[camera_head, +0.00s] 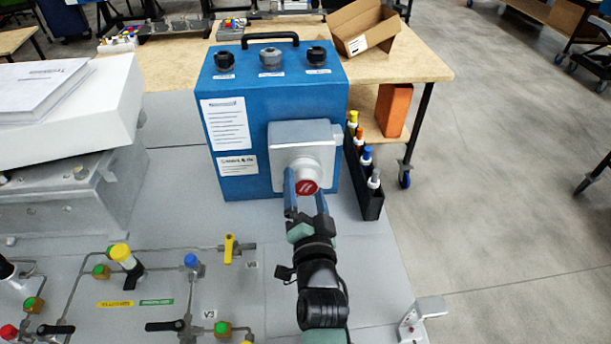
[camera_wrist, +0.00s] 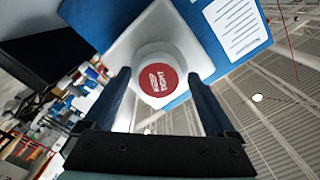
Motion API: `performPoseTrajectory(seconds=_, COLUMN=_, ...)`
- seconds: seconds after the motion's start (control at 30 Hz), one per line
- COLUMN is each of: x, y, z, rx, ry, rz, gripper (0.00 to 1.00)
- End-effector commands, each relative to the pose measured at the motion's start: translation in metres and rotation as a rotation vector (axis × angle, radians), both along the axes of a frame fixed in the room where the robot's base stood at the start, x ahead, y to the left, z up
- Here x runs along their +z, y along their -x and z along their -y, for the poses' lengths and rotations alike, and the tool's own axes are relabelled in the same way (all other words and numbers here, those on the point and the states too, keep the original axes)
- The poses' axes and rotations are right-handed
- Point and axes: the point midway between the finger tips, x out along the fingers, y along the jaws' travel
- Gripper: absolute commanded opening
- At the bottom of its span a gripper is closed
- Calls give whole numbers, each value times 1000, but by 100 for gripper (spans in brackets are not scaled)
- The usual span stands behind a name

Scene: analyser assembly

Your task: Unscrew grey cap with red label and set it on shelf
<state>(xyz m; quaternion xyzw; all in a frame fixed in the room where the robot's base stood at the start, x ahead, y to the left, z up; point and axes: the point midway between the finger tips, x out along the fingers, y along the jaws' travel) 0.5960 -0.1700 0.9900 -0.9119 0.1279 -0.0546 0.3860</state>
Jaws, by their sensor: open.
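The grey cap (camera_head: 304,170) with a round red label sits on the pale grey square plate (camera_head: 285,135) on the front of the blue analyser box (camera_head: 235,90). The cap also shows in the wrist view (camera_wrist: 151,60), with the red label (camera_wrist: 155,81) facing the camera. My gripper (camera_head: 306,192) is open in front of the cap. In the wrist view its two fingers (camera_wrist: 163,98) stand apart at the left and right of the label, with nothing held between them. I cannot tell whether the fingers touch the cap.
A black rack (camera_head: 368,188) with several coloured-top bottles stands right of the blue box. Pipes and valves (camera_head: 140,270) cover the front left of the grey bench. Black and grey knobs (camera_head: 270,58) and a handle top the box. A wooden table (camera_head: 420,65) stands behind.

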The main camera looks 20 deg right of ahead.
Motion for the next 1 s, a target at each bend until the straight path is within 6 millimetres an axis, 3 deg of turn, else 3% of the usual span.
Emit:
performPoseTrajectory(seconds=0.03, x=7, y=0, z=0, rx=-1, ry=-104, rz=28, gripper=91)
performPoseTrajectory(seconds=0.2, x=4, y=0, z=0, rx=-1, ry=-485, rz=137, gripper=91)
performPoseTrajectory(seconds=0.3, x=3, y=0, z=0, rx=-2, ry=-643, rz=185, gripper=91)
performPoseTrajectory(seconds=0.4, x=1, y=0, z=0, rx=-1, ry=-723, rz=207, gripper=91)
performPoseTrajectory(seconds=0.63, x=1, y=0, z=0, rx=0, ry=-733, rz=211, gripper=91)
performPoseTrajectory(seconds=1.0, x=2, y=0, z=0, rx=1, ry=-729, rz=213, gripper=26)
